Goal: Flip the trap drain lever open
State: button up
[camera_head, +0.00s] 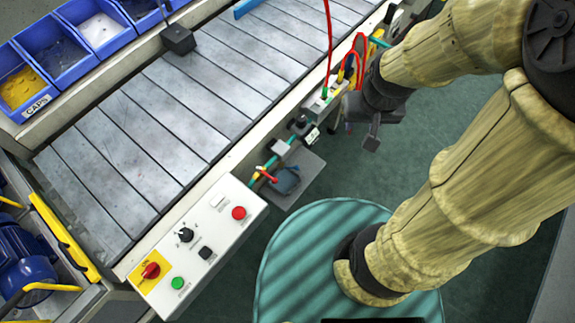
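A small red lever (267,175) sits on a green pipe (258,178) along the side of the conveyor, near the control box. It looks like the trap drain lever, but no label for it is legible. A dark blue-grey cup-like part (287,180) is beside it on a grey plate (304,176). My gripper (371,140) is dark and points down, up and to the right of the lever and clear of it. Its fingers are small and partly hidden by its own body, so their opening does not show. I see nothing held.
A white control box (198,245) with knobs and buttons stands left of and below the lever. The slatted conveyor (170,110) runs behind it. Red hoses (358,60) and fittings are close to my gripper. Blue bins (55,50) stand upper left.

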notch_tip(320, 180, down, 14)
jog(key=w+m+g+y+b, duration=0.15)
jog(key=m+g+b, duration=0.25)
jog(key=b, duration=0.5)
jog(key=m+t+y+b, duration=0.2)
jog(key=m+y+b, duration=1.5)
jog(key=b, duration=0.9)
send_near(294, 168)
jog(key=d, duration=0.5)
jog(key=shift+w+h, duration=0.15)
jog(key=shift+h, duration=0.1)
jog(key=shift+a+n, duration=0.1)
jog(key=shift+n, duration=0.2)
jog(key=a+b, duration=0.3)
jog(key=a, duration=1.4)
jog(key=shift+w+a+b, duration=0.1)
jog(key=shift+b, duration=0.3)
